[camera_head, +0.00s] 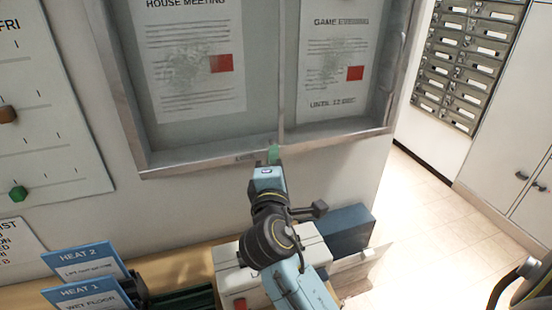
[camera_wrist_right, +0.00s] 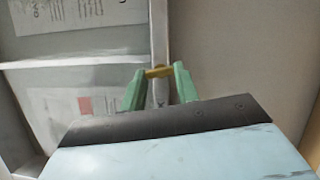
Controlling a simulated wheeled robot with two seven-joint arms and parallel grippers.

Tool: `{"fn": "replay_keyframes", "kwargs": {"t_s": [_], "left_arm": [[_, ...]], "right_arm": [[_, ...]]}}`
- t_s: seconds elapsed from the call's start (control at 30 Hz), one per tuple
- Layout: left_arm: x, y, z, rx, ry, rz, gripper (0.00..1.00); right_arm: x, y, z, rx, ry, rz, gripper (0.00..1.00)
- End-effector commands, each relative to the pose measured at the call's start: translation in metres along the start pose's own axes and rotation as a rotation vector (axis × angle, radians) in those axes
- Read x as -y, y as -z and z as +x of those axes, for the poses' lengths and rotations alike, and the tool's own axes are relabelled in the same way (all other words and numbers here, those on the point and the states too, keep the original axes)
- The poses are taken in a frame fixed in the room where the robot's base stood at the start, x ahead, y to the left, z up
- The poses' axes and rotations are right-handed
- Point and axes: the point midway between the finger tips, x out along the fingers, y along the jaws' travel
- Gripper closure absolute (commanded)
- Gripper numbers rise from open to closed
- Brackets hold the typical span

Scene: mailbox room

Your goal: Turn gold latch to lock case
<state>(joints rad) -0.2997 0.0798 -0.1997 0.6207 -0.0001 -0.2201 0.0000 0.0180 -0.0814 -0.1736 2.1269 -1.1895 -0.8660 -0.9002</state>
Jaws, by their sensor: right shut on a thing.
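The notice case (camera_head: 210,165) hangs on the wall in the head view, with a grey metal frame and papers behind its panes. The gold latch (camera_wrist_right: 158,72) shows in the right wrist view as a short yellow bar at the case's middle upright, between the two green fingertips. My right gripper (camera_head: 273,155) reaches up to the middle of the bottom rail, and it also shows in the right wrist view (camera_wrist_right: 159,85). It is shut on the latch. In the head view the fingers hide the latch. My left gripper is not in view.
A wooden ledge (camera_head: 190,262) below the case holds a white box (camera_head: 303,240), a dark blue box (camera_head: 345,228) and blue signs (camera_head: 85,262). A calendar board (camera_head: 45,120) hangs at left. Metal mailboxes (camera_head: 465,60) stand at right, beyond open tiled floor.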

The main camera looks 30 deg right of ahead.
Motion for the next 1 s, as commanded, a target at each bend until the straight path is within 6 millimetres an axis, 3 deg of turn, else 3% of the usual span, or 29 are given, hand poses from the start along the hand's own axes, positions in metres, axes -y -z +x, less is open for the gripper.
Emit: {"fn": "replay_keyframes", "kwargs": {"t_s": [0.4, 0.93, 0.97, 1.0], "left_arm": [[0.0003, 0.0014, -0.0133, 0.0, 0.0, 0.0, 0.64], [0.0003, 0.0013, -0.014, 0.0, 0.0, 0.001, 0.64], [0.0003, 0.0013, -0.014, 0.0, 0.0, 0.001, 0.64], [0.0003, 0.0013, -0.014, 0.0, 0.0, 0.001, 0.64]], "right_arm": [[-0.0022, -0.0009, 0.0003, 0.002, 0.068, 0.163, 0.92], [-0.0016, -0.0009, 0.0003, 0.002, 0.076, 0.183, 0.92], [-0.0016, -0.0009, 0.0003, 0.002, 0.076, 0.183, 0.67], [-0.0016, -0.0009, 0.0003, 0.002, 0.076, 0.183, 0.61]]}}
